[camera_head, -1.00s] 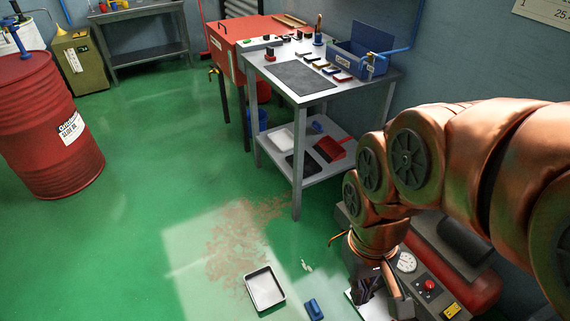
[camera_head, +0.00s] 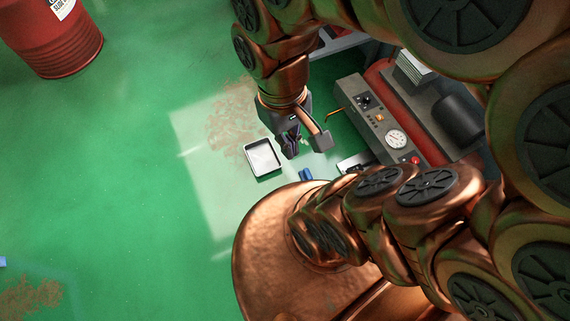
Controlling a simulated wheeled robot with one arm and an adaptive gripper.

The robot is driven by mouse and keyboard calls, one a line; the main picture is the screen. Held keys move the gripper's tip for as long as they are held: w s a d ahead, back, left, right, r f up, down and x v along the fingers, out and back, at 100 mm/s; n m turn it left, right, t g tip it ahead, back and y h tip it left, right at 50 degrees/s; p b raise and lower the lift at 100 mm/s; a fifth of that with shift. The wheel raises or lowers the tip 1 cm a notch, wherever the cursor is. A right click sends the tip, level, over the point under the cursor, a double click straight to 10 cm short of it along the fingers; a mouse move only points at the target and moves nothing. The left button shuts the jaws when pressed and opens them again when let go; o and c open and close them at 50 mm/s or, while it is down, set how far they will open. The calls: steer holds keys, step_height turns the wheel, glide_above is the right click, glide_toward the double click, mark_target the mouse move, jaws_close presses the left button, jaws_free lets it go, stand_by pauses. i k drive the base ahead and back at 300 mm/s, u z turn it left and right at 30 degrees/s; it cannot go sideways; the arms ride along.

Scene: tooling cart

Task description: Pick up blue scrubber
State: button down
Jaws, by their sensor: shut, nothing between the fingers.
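A small blue block-shaped thing, which looks like the blue scrubber (camera_head: 305,174), lies on the green floor just right of and below a white tray. It is partly hidden by my own copper body. My gripper (camera_head: 291,148) hangs above the floor between the tray and the grey machine, up the picture from the scrubber. Its dark fingers look close together and hold nothing; they appear apart from the scrubber.
The shallow white tray (camera_head: 263,158) lies on the floor left of my gripper. A grey and red machine with a gauge (camera_head: 397,139) stands at the right. A red drum (camera_head: 65,40) stands at the upper left. Open green floor lies at the left.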

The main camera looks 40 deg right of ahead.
mark_target(305, 173)
steer(key=u, duration=0.3)
steer(key=k, duration=0.55)
steer(key=z, duration=1.1)
